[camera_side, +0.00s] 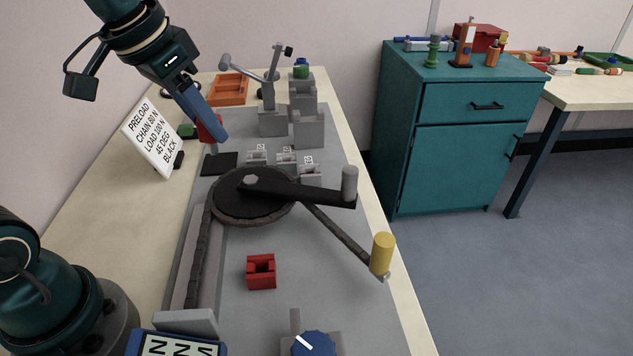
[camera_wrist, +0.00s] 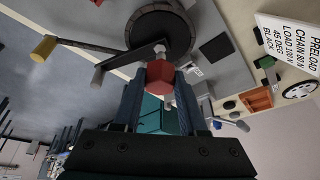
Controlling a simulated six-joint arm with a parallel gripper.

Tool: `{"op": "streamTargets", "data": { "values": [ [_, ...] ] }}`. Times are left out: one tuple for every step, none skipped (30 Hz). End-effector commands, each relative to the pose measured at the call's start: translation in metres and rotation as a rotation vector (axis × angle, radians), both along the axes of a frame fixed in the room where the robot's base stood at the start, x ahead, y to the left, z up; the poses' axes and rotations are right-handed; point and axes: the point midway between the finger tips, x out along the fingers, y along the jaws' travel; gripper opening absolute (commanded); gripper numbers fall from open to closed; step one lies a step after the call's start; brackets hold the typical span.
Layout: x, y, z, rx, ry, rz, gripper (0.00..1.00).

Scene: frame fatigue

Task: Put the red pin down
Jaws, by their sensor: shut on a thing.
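My gripper (camera_side: 216,133) is at the far left of the grey work plate in the side view, tilted downward with its blue fingers. It is shut on the red pin (camera_side: 205,129), which is partly hidden behind the fingers. In the wrist view the pin's red faceted head (camera_wrist: 160,78) sits between the fingertips (camera_wrist: 160,92). The pin is held in the air, near the preload sign and above the area of a dark square pad (camera_side: 220,163). A red slotted block (camera_side: 261,271) stands on the plate near the front.
A chainring with a dark crank arm (camera_side: 318,193) and a yellow-ended pedal arm (camera_side: 382,254) fills the middle of the plate. Grey stepped blocks (camera_side: 308,128) stand behind. The preload sign (camera_side: 152,139) leans close to my gripper. A blue knob (camera_side: 313,344) is at the front.

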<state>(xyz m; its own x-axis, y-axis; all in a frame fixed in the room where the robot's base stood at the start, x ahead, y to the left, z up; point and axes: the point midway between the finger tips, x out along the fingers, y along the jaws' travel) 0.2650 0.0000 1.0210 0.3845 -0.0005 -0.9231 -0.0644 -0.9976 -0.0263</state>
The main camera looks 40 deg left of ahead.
Motion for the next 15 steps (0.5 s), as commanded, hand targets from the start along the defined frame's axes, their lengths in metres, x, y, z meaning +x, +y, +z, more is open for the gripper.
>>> {"op": "streamTargets", "data": {
  "values": [
    [-0.007, -0.001, -0.005, 0.0, 0.0, 0.012, 0.0],
    [-0.009, -0.001, -0.007, -0.001, 0.001, 0.02, 0.0],
    [-0.012, -0.001, -0.011, -0.001, 0.001, 0.031, 0.0],
    [-0.014, -0.001, -0.013, -0.001, 0.002, 0.036, 0.0],
    [-0.015, -0.001, -0.015, 0.0, 0.001, 0.042, 0.0],
    [-0.016, -0.001, -0.018, 0.0, 0.002, 0.05, 0.0],
    [-0.017, -0.001, -0.019, 0.0, 0.0, 0.058, 0.0],
    [-0.016, 0.0, -0.019, -0.001, -0.004, 0.064, 0.0],
    [-0.015, 0.0, -0.018, -0.002, -0.006, 0.064, 0.0],
    [-0.015, 0.0, -0.018, -0.003, -0.008, 0.061, 0.0],
    [-0.013, 0.0, -0.016, -0.005, -0.011, 0.055, 0.0],
    [-0.009, -0.001, -0.014, -0.007, -0.014, 0.043, 0.0],
    [-0.006, 0.0, -0.012, -0.007, -0.015, 0.036, 0.0],
    [-0.003, 0.001, -0.01, -0.008, -0.016, 0.029, 0.0],
    [0.003, 0.006, -0.008, -0.009, -0.018, 0.034, 0.0]
  ]
}}
